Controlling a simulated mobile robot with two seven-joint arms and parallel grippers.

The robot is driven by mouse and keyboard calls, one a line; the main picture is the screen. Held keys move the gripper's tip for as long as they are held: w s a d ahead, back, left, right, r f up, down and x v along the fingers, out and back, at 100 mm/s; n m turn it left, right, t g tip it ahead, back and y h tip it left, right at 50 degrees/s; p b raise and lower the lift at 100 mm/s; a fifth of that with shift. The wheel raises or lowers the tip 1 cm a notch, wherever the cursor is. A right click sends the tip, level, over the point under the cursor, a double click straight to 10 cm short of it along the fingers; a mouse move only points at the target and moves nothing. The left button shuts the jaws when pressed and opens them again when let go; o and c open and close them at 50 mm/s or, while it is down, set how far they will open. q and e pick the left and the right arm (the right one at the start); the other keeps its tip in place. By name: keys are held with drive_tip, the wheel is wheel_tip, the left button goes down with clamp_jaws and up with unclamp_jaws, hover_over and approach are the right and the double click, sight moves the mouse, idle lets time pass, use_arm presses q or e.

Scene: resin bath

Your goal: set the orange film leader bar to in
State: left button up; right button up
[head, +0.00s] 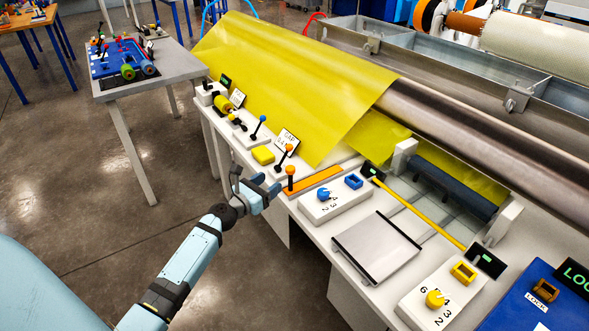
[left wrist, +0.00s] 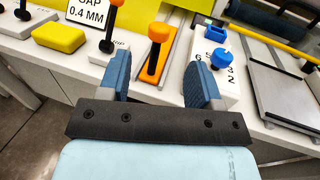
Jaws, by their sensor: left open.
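The orange film leader bar (head: 318,180) is a flat orange strip on the white bench. A dark upright post with an orange knob (head: 290,171) stands at its near left end. In the left wrist view, the orange bar (left wrist: 165,62) and its orange knob (left wrist: 158,32) show ahead, in line with the gap between my fingers. My left gripper (head: 267,188) is open and empty, just left of the post in the head view and apart from it. It also shows in the left wrist view (left wrist: 160,88). My right gripper is out of view.
A black lever with an orange knob (head: 288,148) and a yellow block (head: 263,155) stand behind the gripper. A white box with a blue dial (head: 323,194) lies to the right. Yellow film (head: 300,85) drapes beyond.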

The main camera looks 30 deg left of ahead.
use_arm(q)
drive_tip(key=w, duration=0.4)
drive_tip(key=w+d+b, duration=0.1)
drive_tip(key=w, duration=0.6)
drive_tip(key=shift+w+d, duration=0.3)
drive_tip(key=shift+w, duration=0.05)
clamp_jaws()
